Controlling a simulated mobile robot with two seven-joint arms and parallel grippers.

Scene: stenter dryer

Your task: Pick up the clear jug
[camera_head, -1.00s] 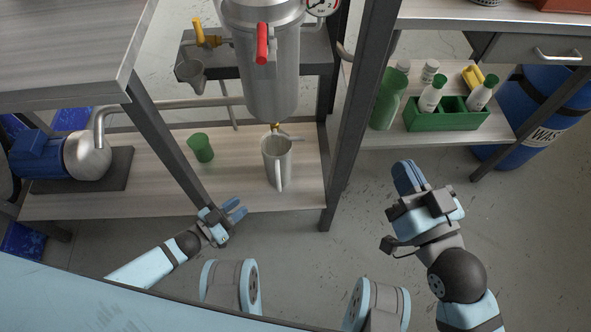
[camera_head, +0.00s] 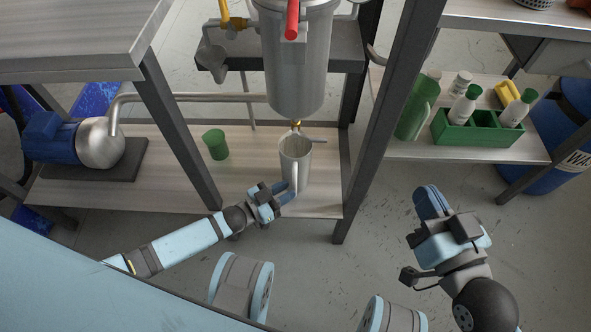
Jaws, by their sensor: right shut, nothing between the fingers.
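The clear jug (camera_head: 302,154), pale grey in the picture, stands upright on the wooden lower shelf under the tap of a steel vessel. Its handle faces the front. My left gripper (camera_head: 290,191) is at the lower part of the handle, with its two blue fingers apart. I cannot tell whether the fingers touch the handle. My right gripper (camera_head: 430,203) is shut and empty, over the floor at the right, well away from the jug.
The steel vessel (camera_head: 297,75) hangs close above the jug. A green cup (camera_head: 215,144) stands left of it. Dark frame posts flank the shelf (camera_head: 175,190). A green crate (camera_head: 478,130) with bottles is on the right shelf; a blue motor pump (camera_head: 60,140) is at left.

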